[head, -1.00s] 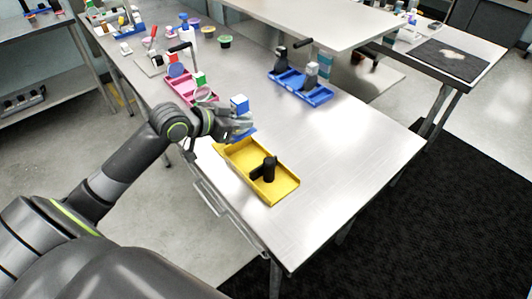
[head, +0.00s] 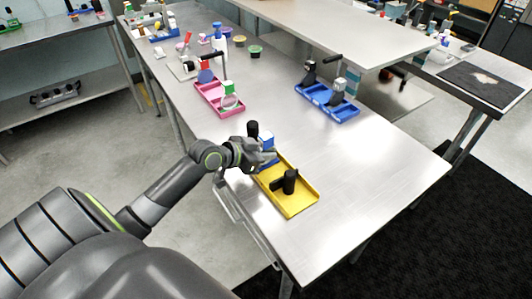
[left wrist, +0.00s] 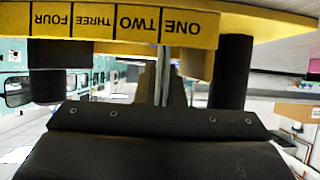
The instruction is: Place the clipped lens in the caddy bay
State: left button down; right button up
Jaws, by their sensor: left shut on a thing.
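The yellow caddy (head: 303,207) lies near the table's front edge. A black post (head: 289,182) stands in its near part, and another black upright (head: 253,130) shows behind my gripper. My left gripper (head: 264,157) is over the caddy's far end, shut on the clipped lens, whose blue block (head: 267,142) shows above the fingers. The lens itself is mostly hidden by the gripper. In the left wrist view, the caddy's label strip (left wrist: 125,22) reads ONE to FOUR upside down, close to the fingers (left wrist: 165,85). I cannot tell whether the held piece touches a bay. My right gripper is not in view.
A pink caddy (head: 211,101) with lenses in clips and a blue caddy (head: 327,108) with dark and grey pieces stand farther back. Small tubs and a bottle (head: 217,36) are behind. The table's right side (head: 375,165) is clear.

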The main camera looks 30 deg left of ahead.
pick_arm(q)
jog(key=shift+f, duration=0.15)
jog(key=c, duration=1.5)
grip_release()
jog(key=shift+r, duration=0.2)
jog(key=v, duration=1.2)
jog(key=shift+f, duration=0.1)
